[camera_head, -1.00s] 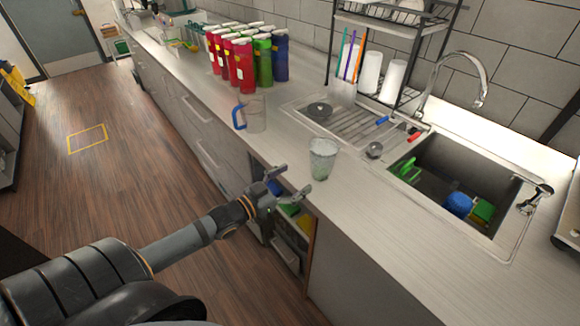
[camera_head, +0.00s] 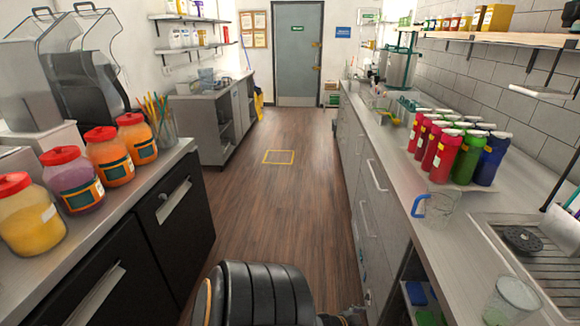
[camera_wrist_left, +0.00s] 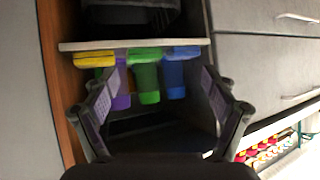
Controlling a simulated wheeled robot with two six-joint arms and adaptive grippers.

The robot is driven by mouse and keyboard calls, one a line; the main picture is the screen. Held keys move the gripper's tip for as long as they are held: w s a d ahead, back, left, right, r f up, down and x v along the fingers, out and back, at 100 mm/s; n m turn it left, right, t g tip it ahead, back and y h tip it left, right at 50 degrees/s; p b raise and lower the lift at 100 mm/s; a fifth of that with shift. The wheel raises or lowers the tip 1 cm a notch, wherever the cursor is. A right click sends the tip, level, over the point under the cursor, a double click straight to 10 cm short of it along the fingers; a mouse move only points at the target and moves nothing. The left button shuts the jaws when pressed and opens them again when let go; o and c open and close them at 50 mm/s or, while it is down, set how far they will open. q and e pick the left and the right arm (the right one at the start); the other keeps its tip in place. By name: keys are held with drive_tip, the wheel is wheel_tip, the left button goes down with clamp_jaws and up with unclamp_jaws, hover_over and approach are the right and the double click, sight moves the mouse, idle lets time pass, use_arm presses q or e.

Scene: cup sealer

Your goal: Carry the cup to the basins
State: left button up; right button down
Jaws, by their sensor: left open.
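The clear, frosted-looking cup (camera_head: 510,300) stands upright on the counter (camera_head: 440,265) at the bottom right of the head view, partly cut off by the lower edge. The sink basins are outside the head view; only part of the ribbed drainboard (camera_head: 535,262) shows. My left gripper (camera_wrist_left: 163,105) is open in the left wrist view, with nothing between its fingers. It faces an open cabinet shelf and is left of the cup, apart from it. In the head view the gripper is almost wholly cut off at the bottom. My right gripper is not in view.
A clear pitcher with a blue handle (camera_head: 435,208) stands near the counter edge, by red, green and blue bottles (camera_head: 462,152). Yellow, purple, green and blue items (camera_wrist_left: 146,78) sit in the cabinet. A black counter (camera_head: 135,225) with jars lines the left; the aisle floor is clear.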

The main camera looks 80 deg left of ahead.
use_arm(q)
drive_tip(key=s+f+g, duration=0.3)
drive_tip(key=s+f, duration=0.4)
drive_tip(key=f, duration=0.2)
drive_tip(key=s+d+f+g, duration=0.2)
drive_tip(key=s+d+f, duration=0.2)
drive_tip(key=s, duration=0.4)
drive_tip(key=s+d+f+g, duration=0.2)
drive_tip(key=s+d+f, duration=0.2)
drive_tip(key=s+f, duration=0.2)
drive_tip(key=s+d+f+g, duration=0.3)
drive_tip(key=s+d+f, duration=0.1)
drive_tip(key=s, duration=0.6)
drive_tip(key=shift+f, duration=0.5)
drive_tip(key=shift+d, duration=0.1)
